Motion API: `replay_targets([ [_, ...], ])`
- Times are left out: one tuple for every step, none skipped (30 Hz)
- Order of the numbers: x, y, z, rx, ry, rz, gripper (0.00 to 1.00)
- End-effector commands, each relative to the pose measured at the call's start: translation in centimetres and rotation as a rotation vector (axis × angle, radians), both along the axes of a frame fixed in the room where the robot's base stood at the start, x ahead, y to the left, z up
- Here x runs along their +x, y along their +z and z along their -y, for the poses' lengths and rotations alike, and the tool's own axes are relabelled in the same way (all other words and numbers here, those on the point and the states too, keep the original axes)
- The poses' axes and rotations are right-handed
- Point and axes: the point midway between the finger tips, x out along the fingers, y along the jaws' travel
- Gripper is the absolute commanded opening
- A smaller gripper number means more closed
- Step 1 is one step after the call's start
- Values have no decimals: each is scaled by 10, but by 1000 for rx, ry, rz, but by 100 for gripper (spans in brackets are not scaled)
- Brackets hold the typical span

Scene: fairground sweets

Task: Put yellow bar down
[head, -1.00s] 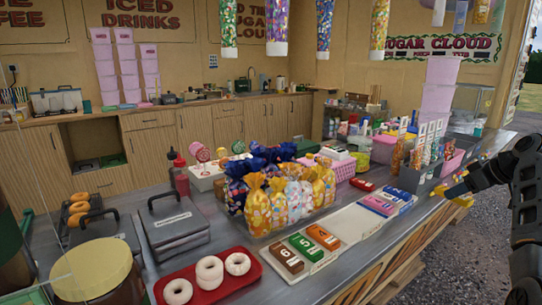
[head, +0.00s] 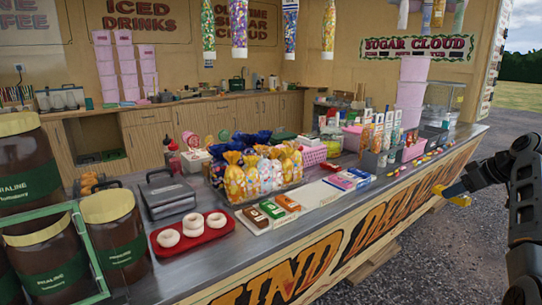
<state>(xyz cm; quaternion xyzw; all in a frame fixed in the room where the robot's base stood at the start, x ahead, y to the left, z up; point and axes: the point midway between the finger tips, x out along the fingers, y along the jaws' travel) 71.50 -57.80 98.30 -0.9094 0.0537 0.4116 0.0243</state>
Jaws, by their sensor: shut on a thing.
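My gripper (head: 456,191) is at the right, out past the counter's front side, with the gravel ground behind it in the picture. It is shut on a small yellow thing (head: 460,201), which I take to be the yellow bar; only a little of it shows. A white tray (head: 258,228) on the counter's front edge holds brown (head: 256,217), green (head: 272,210) and orange (head: 288,202) bars in a row. My gripper is well to the right of this tray and apart from it.
The counter (head: 330,208) carries a red tray of white rings (head: 203,237), wrapped sweet bags (head: 250,175), blue and white packs (head: 341,181) and a grey rack of tubes (head: 375,158). Large brown jars (head: 112,238) stand at the left. Gravel lies open at the right.

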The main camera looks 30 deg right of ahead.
Motion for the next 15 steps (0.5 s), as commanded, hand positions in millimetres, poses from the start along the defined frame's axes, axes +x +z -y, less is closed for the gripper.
replay_targets([
  [2,-3,-5,0,4,-1,6],
  [3,-4,-8,0,4,-1,6],
  [3,-5,-12,-1,4,0,6],
  [4,-7,-15,0,5,0,6],
  [4,-8,-18,0,4,-1,6],
  [5,-10,-22,0,5,0,6],
  [6,-11,-25,0,6,0,6],
  [7,-12,-28,0,6,0,6],
  [8,-15,-34,0,9,-1,6],
  [9,-17,-39,-1,10,-1,6],
  [10,-19,-43,0,11,-1,6],
  [12,-22,-49,0,12,-1,6],
  [13,-23,-54,0,13,-1,6],
  [14,-26,-60,0,15,-1,6],
  [16,-30,-68,1,16,-2,6],
])
